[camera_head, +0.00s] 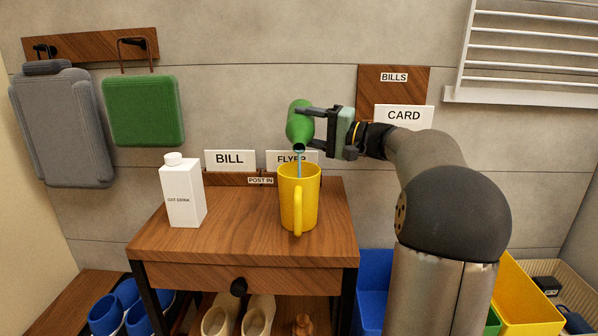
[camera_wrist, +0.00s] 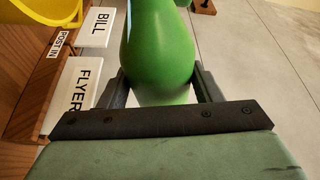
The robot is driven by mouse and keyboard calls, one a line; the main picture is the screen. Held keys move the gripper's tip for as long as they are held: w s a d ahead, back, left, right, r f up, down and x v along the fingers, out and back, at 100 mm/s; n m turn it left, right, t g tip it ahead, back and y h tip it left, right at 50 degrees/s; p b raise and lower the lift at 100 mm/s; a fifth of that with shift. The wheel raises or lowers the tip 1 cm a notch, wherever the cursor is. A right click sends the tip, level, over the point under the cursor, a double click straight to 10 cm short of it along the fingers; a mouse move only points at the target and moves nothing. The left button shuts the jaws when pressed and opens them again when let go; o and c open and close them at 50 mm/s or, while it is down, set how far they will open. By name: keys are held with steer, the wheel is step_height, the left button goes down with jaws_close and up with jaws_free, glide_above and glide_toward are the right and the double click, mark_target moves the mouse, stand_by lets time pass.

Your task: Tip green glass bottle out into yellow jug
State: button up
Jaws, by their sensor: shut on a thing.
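The green glass bottle (camera_head: 299,124) is tilted mouth-down above the yellow jug (camera_head: 298,205). A thin blue stream runs from its mouth into the jug's opening. The jug stands upright on the wooden table, its handle toward the camera. My gripper (camera_head: 305,126) is shut on the bottle's body, coming from the right. In the wrist view the green bottle (camera_wrist: 160,50) sits between my fingers (camera_wrist: 163,92), and a part of the yellow jug (camera_wrist: 50,12) shows at the top left. The liquid level inside the jug is hidden.
A white oat drink carton (camera_head: 182,195) stands on the table (camera_head: 235,238) left of the jug. Cards reading BILL (camera_head: 230,160) and FLYER (camera_head: 292,160) stand behind it in a holder. Bags hang on the wall at left. Coloured bins stand at lower right.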

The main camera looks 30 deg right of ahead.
steer(key=shift+s+a+r+n+b, duration=0.1)
steer(key=shift+r+n+b, duration=0.35)
steer(key=shift+b, duration=0.4)
steer(key=shift+r+p, duration=0.15)
steer(key=shift+p, duration=0.4)
steer(key=m+p, duration=0.1)
steer(key=p, duration=0.2)
steer(key=m+p, duration=0.1)
steer(key=p, duration=0.2)
steer(key=shift+w+d+r+m+p, duration=0.1)
steer(key=shift+w+d+m+p, duration=0.1)
steer(key=shift+w+m+p, duration=0.15)
steer(key=shift+m+g+h+p, duration=0.3)
steer(key=shift+g+p, duration=0.1)
steer(key=shift+p, duration=0.5)
step_height(320, 180, down, 2)
steer(key=shift+f+b, duration=0.1)
steer(key=shift+b, duration=0.3)
steer(key=shift+m+p, duration=0.4)
steer(key=shift+p, duration=0.25)
